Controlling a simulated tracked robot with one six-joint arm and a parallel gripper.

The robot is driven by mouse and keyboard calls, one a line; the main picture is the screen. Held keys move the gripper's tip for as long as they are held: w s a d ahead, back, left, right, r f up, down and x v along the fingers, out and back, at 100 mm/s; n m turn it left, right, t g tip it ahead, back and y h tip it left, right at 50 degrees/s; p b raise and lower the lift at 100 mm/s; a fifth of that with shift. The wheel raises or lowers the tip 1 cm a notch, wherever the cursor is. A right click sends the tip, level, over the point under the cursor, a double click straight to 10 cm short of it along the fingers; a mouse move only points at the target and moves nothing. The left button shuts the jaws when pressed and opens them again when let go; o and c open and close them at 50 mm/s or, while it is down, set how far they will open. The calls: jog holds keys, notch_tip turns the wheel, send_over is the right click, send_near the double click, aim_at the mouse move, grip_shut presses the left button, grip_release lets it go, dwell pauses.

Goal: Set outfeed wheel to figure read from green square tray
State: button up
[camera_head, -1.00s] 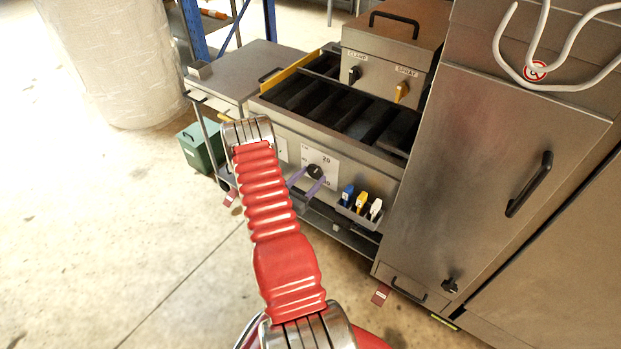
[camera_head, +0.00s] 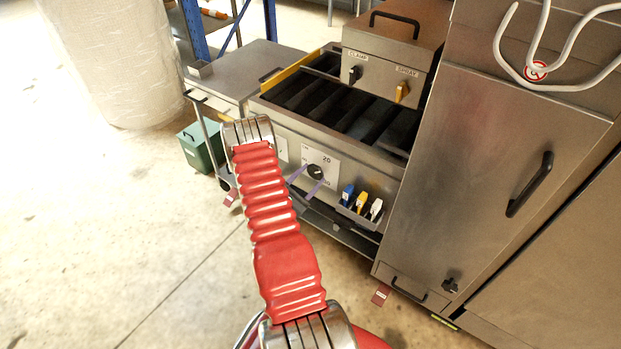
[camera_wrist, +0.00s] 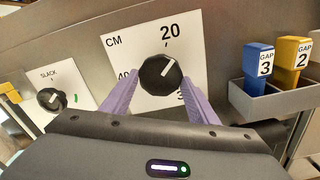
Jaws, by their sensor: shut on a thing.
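A black round dial (camera_wrist: 160,75) sits on a white plate (camera_wrist: 118,44) marked CM, with 20 at the top, 40 at the left and a partly hidden number at lower right. Its white pointer line aims up and to the right, a little clockwise of the 20 tick. My gripper (camera_wrist: 161,84) has its purple fingers on either side of the dial, shut on it. The head view also shows the dial (camera_head: 315,171) and my gripper (camera_head: 308,181). No wheel labelled outfeed is readable, and I cannot make out a green square tray.
A smaller SLACK dial (camera_wrist: 51,99) is at left. A holder (camera_wrist: 275,101) with blue GAP 3 and yellow GAP 2 tags is at right. CLAMP (camera_head: 354,75) and SPRAY (camera_head: 402,91) knobs sit above. A green box (camera_head: 203,152) stands on the floor.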

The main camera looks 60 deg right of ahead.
jog(key=m, duration=0.4)
jog(key=shift+m, duration=0.3)
jog(key=m, duration=1)
jog(key=shift+m, duration=0.4)
jog(key=m, duration=0.5)
jog(key=shift+s+a, duration=0.1)
jog(key=o, duration=1)
jog(key=shift+r, duration=0.15)
